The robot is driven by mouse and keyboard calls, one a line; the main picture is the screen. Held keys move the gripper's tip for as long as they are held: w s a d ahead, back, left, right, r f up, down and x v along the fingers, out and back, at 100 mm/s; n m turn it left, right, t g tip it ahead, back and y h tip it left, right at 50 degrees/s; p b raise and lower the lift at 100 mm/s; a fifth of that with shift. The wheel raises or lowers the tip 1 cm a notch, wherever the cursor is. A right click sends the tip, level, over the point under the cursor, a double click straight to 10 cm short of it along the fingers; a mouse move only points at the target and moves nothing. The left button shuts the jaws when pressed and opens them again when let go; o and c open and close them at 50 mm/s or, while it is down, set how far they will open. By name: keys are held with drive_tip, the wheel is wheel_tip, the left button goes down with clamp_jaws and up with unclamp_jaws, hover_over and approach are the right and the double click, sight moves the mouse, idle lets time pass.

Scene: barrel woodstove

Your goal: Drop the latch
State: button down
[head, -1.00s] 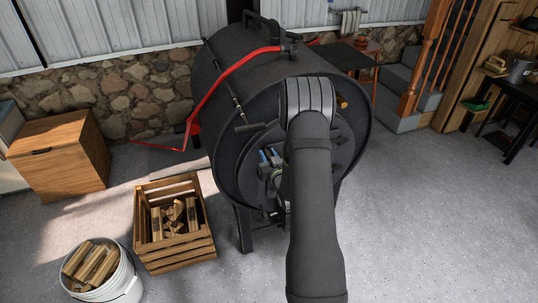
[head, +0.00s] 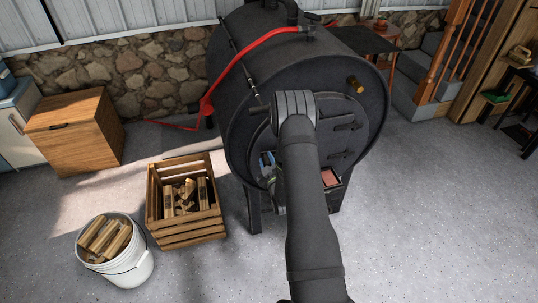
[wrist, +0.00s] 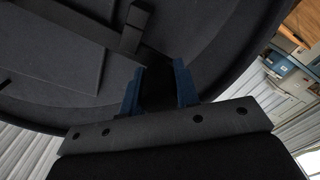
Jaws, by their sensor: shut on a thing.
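The black barrel stove (head: 245,140) stands ahead, with its round front face towards me. The dark door on this face shows to the right of my arm, with black straps (head: 347,127) across it. My gripper (head: 267,160) is low on the left of the front face, partly hidden by my own arm. In the wrist view its two blue fingers (wrist: 160,88) stand a little apart with a dark piece between them, which appears to be the latch. The latch's outline is lost against the black stove. A short black post (wrist: 134,28) stands just beyond the fingers.
A slatted wooden crate (head: 185,238) with firewood and a white bucket (head: 135,272) of split logs stand left of the stove. A small box with reddish contents (head: 330,178) sits below the door. The floor (head: 440,220) to the right is clear.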

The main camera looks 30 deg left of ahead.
drive_tip(key=shift+f+n, duration=0.7)
drive_tip(key=shift+f, duration=0.25)
drive_tip(key=shift+s+f, duration=0.1)
drive_tip(key=c, duration=1.1)
unclamp_jaws()
drive_tip(key=v, duration=1.7)
drive_tip(key=shift+s+d, duration=0.15)
